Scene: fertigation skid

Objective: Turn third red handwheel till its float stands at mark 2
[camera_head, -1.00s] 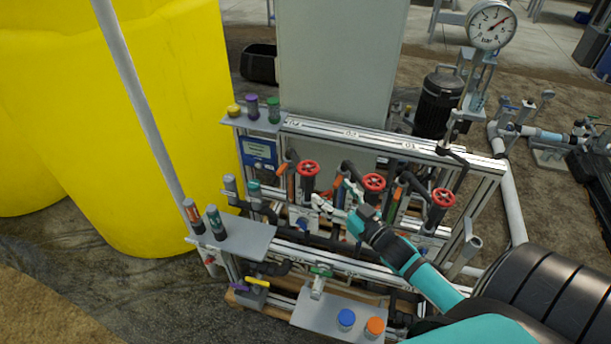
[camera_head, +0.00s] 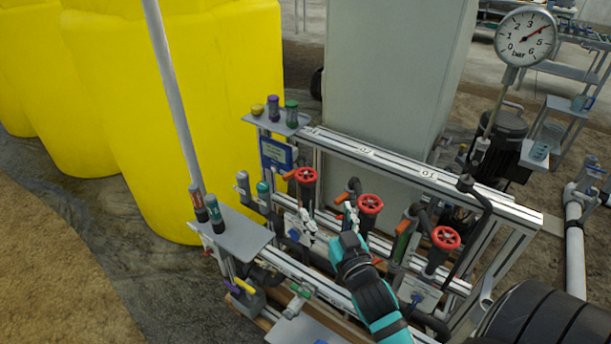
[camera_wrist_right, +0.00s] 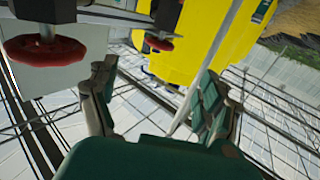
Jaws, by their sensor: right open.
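Three red handwheels stand in a row on the skid in the head view: the left one (camera_head: 306,175), the middle one (camera_head: 370,204) and the right one (camera_head: 445,238). Coloured tubes stand beside them; their floats and marks are too small to read. My right gripper (camera_head: 329,218) is open and empty, in front of the row, between the left and middle handwheels and apart from both. In the right wrist view its spread fingers (camera_wrist_right: 153,92) have nothing between them. Two red handwheels show there, a nearer one (camera_wrist_right: 45,51) and a farther one (camera_wrist_right: 159,44). My left gripper is out of view.
Metal rails (camera_head: 390,161) with number labels run behind the handwheels. A grey shelf (camera_head: 235,236) with small bottles stands at the left front, beside a pale pole (camera_head: 172,95). Yellow tanks (camera_head: 225,70) stand behind left. A dial gauge (camera_head: 526,37) stands at upper right.

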